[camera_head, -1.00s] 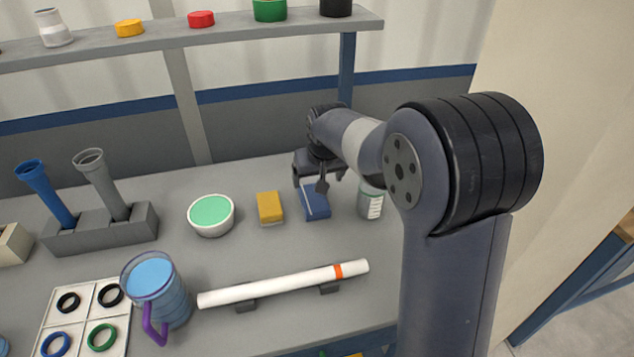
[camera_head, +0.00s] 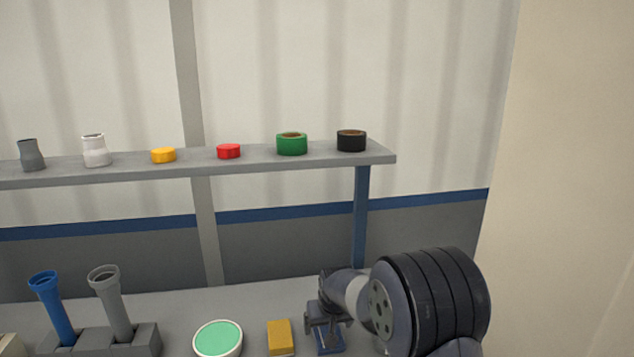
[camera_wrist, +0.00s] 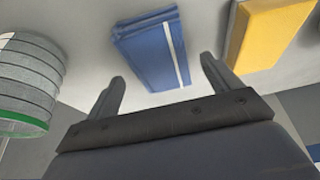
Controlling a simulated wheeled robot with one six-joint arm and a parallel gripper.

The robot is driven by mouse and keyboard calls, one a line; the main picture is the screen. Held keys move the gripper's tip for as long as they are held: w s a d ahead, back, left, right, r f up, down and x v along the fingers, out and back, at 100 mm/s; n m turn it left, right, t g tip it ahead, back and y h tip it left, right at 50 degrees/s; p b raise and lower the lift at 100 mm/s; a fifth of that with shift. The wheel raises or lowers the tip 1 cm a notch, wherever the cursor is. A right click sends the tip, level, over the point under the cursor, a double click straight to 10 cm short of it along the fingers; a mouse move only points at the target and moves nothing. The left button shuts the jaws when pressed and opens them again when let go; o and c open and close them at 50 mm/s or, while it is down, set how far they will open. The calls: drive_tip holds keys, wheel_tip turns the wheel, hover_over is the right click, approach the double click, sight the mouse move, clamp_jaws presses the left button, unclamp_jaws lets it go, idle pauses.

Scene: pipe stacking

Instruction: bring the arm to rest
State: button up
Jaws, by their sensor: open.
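My gripper (camera_wrist: 162,90) is open in the wrist view, with its two fingers spread and nothing between them. A blue block with a white stripe (camera_wrist: 150,50) lies on the grey bench beyond the fingertips, apart from them as far as I can tell. In the head view my folded arm (camera_head: 430,300) is at the lower right. The gripper there is small and partly hidden, beside the blue block (camera_head: 328,340).
A yellow block (camera_head: 280,337) and a bowl with a green top (camera_head: 218,338) stand left of my gripper. A ribbed can (camera_wrist: 30,75) is at the wrist view's left. Blue (camera_head: 52,305) and grey (camera_head: 110,302) pipes stand in a holder. A shelf (camera_head: 200,165) carries caps and tape rolls.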

sight(327, 330)
drive_tip(key=x, duration=0.3)
drive_tip(key=shift+f, duration=0.15)
wheel_tip(327, 330, up, 3)
drive_tip(key=shift+r, duration=0.1)
drive_tip(key=shift+s+r, duration=0.1)
drive_tip(key=shift+r, duration=0.55)
